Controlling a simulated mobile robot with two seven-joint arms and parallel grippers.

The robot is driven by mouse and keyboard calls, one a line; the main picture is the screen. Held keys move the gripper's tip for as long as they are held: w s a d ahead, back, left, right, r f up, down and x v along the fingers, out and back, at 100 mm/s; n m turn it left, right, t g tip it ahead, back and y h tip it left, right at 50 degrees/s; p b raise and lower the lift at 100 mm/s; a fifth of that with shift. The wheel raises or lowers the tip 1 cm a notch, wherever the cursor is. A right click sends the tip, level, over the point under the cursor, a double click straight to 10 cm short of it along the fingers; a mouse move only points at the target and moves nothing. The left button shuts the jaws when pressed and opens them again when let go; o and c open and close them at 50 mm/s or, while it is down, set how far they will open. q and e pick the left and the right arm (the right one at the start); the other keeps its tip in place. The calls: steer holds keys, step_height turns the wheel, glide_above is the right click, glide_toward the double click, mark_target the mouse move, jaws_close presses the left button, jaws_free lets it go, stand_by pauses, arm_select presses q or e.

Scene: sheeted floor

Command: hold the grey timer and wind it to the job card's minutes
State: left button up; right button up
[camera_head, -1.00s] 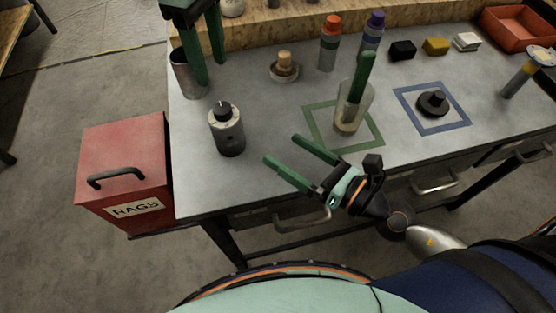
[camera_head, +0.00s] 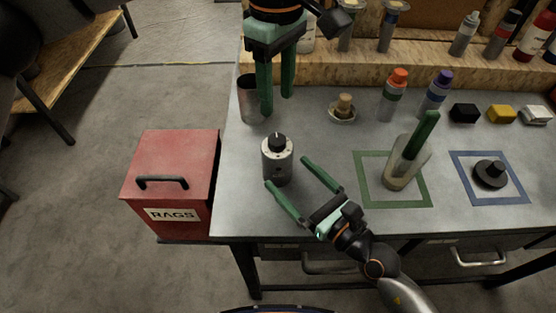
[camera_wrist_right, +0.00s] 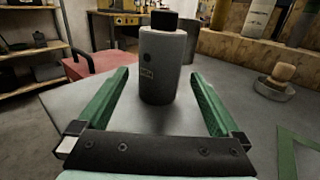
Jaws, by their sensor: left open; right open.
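The grey timer (camera_head: 277,162), a short upright cylinder with a black knob on top, stands on the bench near its left end. It also shows in the right wrist view (camera_wrist_right: 162,68), ahead between the fingers. My right gripper (camera_head: 287,172) is open and low, its fingertips on either side of the timer, with visible gaps in the wrist view. My left gripper (camera_head: 277,103) is open and empty, pointing down behind the timer, beside a metal cup. I cannot make out a job card or the dial marks.
A metal cup (camera_head: 249,100) stands behind the timer. A red RAGS box (camera_head: 170,178) sits left of the bench.

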mark_target(277, 162)
steer(key=shift+x, duration=2.75)
steer(key=shift+c, duration=0.2)
